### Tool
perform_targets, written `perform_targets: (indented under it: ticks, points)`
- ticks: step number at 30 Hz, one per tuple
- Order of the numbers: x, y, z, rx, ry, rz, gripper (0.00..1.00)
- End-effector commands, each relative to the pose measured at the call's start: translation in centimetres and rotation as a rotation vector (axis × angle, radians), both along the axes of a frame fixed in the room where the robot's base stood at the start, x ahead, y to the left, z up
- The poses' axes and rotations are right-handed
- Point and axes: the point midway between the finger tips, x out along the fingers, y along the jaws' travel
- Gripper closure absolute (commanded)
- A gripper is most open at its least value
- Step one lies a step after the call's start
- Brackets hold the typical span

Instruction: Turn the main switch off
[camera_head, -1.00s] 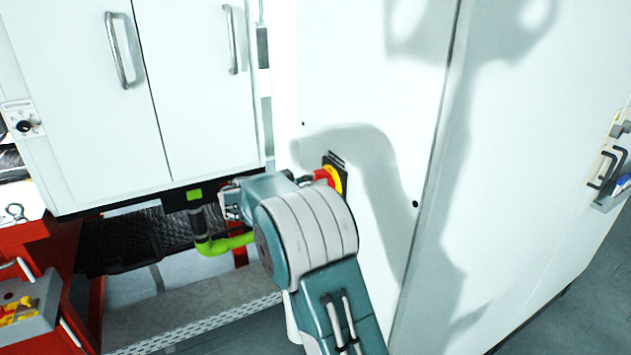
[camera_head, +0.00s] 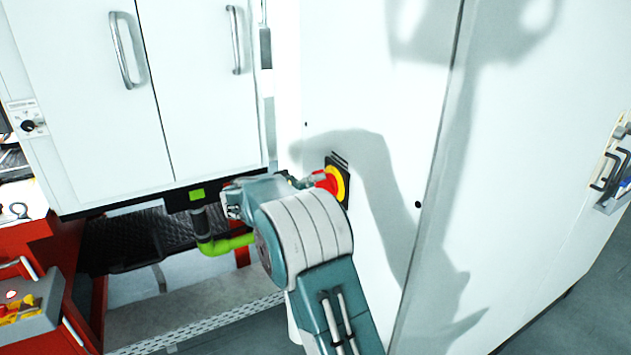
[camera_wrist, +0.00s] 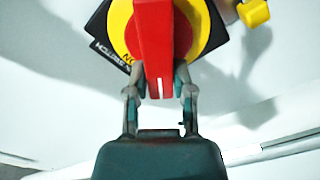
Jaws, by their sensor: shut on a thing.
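The main switch is a red handle (camera_wrist: 158,45) on a yellow disc (camera_wrist: 122,28) with a black plate (camera_wrist: 98,28), on the white cabinet's front. In the wrist view, the plate looks tilted against the handle, and the handle's white-marked end points down, beside the letters "ON" on the disc. My gripper (camera_wrist: 160,90) is shut on the red handle, one finger on each side. In the head view, the switch's yellow disc (camera_head: 341,184) shows just beyond my gripper (camera_head: 318,181), and my wrist hides part of the handle.
The switch is on a tall white cabinet (camera_head: 370,80). White cupboard doors (camera_head: 80,110) with handles stand to the left. Below them are a green pipe (camera_head: 225,244) and a red cart (camera_head: 50,250). A yellow part (camera_wrist: 254,12) sits near the switch in the wrist view.

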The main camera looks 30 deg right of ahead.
Motion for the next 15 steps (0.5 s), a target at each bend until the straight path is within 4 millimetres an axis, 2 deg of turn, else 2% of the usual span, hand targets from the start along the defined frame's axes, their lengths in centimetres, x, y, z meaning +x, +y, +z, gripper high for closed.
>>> perform_targets:
  ticks: [15]
  points:
    - [0.62, 0.00, -0.90, -0.016, 0.455, 0.007, 1.00]
